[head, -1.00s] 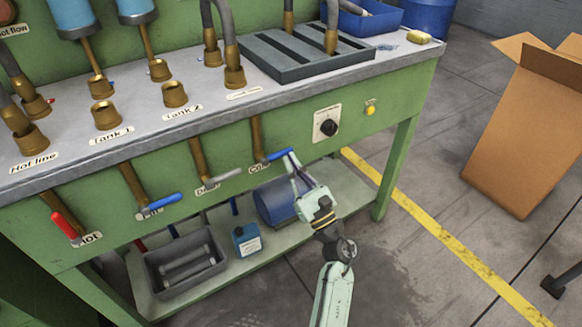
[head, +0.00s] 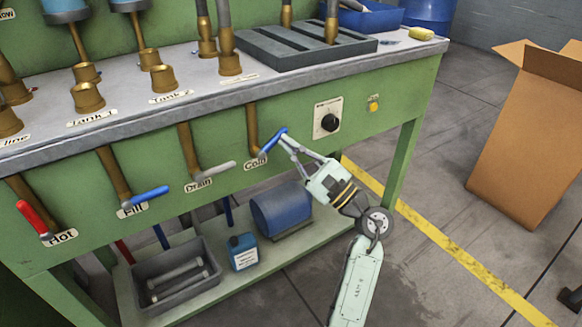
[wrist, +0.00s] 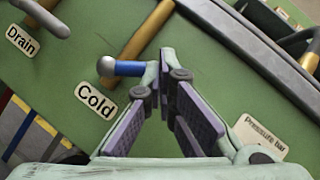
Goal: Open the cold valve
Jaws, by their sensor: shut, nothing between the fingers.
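The cold valve has a blue lever (head: 272,142) at the lower end of a brass pipe (head: 252,125), above the Cold label (head: 256,163). In the head view the lever slants up to the right, at an angle to the pipe. The wrist view shows the blue lever (wrist: 130,68) foreshortened, with the Cold label (wrist: 96,99) below it. My gripper (head: 284,140) is shut with nothing between its fingers. Its fingertips (wrist: 158,72) are at the lever's free end, beside it; whether they touch it is hard to tell.
To the left are the Drain lever (head: 220,171), blue Fill lever (head: 150,195) and red Hot lever (head: 32,217). A black knob (head: 329,122) is to the right. A blue drum (head: 281,210) lies on the lower shelf.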

